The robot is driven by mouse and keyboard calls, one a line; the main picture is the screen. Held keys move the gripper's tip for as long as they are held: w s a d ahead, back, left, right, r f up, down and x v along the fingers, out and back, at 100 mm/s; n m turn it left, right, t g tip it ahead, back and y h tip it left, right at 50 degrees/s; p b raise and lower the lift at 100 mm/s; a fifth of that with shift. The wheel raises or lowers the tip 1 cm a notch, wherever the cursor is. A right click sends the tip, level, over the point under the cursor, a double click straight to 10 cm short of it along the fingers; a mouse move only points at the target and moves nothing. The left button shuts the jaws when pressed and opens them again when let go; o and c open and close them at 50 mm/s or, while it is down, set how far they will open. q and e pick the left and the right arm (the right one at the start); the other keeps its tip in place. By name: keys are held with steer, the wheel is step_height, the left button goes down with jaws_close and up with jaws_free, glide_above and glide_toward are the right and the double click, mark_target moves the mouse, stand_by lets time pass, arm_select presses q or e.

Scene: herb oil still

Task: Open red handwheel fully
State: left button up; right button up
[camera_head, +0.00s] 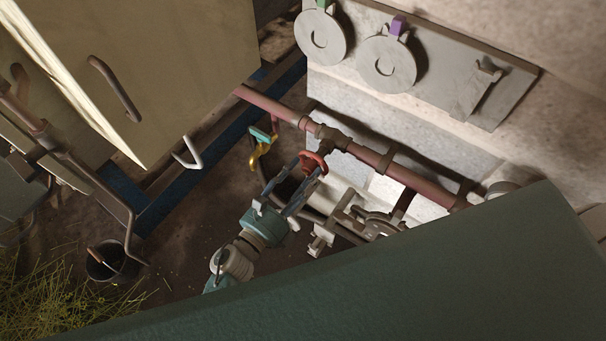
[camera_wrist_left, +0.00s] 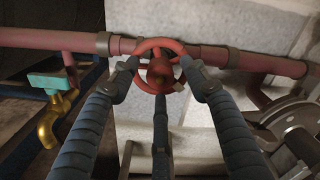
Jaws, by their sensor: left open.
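The red handwheel (camera_head: 314,160) sits on the reddish-brown pipe by the light block wall. In the left wrist view the handwheel (camera_wrist_left: 160,46) is a red ring with a darker hub. My left gripper (camera_head: 308,173) is open at the handwheel. In the left wrist view the two outer fingers of the gripper (camera_wrist_left: 160,72) lie at the left and right sides of the ring, with a third finger below the hub. I cannot tell whether the fingers touch the rim. My right gripper is not in view.
A brass tap with a teal handle (camera_head: 260,143) is left of the handwheel. A grey metal wheel mechanism (camera_head: 378,222) is to its right. A panel with round discs (camera_head: 388,64) is above. A beige cabinet (camera_head: 150,60) and a black bucket (camera_head: 112,264) are at left.

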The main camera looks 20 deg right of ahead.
arm_select(q)
steer(key=c, duration=1.2)
steer(key=shift+o, duration=0.2)
steer(key=shift+w+r+n, duration=0.1)
steer(key=shift+r+n, duration=0.05)
steer(key=shift+n, duration=0.15)
